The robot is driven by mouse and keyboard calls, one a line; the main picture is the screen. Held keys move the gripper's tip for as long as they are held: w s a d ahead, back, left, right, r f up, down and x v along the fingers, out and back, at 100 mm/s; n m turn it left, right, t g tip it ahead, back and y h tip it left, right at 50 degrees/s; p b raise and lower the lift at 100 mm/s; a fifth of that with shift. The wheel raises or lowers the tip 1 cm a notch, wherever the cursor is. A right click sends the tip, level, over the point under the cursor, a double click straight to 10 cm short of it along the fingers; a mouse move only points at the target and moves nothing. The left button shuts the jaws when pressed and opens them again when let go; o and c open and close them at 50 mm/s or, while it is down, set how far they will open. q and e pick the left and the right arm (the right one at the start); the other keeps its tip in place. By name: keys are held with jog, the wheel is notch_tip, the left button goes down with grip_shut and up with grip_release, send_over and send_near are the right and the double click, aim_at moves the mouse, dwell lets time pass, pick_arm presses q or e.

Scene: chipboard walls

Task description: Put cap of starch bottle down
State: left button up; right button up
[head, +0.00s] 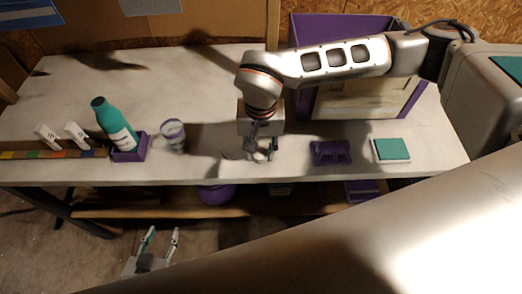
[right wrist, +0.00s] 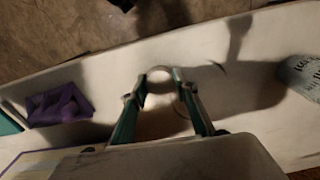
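A small pale round cap (head: 262,156) is between the fingertips of my right gripper (head: 261,152), low over the front of the white table. In the right wrist view the cap (right wrist: 159,74) fills the gap between the two fingertips of my right gripper (right wrist: 161,80). Whether it touches the table is hard to tell. A teal bottle (head: 114,124) with a white label stands in a purple holder (head: 130,152) on the left of the table. My left gripper (head: 160,242) is open and empty, low in front of the table.
A cup with a purple rim (head: 172,134) stands between the bottle and my right gripper. A purple rack (head: 330,152) and a teal-topped white block (head: 391,150) are to the right. A purple-framed box (head: 340,30) stands behind. The table (head: 205,80) has bare room behind the cup.

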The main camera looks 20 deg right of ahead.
aim_at(260, 153)
jog(key=shift+o, duration=1.3)
jog(key=shift+s+d+f, duration=0.1)
jog(key=shift+s+f, duration=0.1)
jog(key=shift+f, duration=0.5)
jog(key=shift+w+f, duration=0.1)
jog(key=shift+w, duration=0.05)
jog(key=shift+r, duration=0.2)
jog(key=shift+r+p, duration=0.3)
jog(key=shift+r, duration=0.05)
notch_tip(260, 153, up, 13)
jog(key=shift+f, duration=0.15)
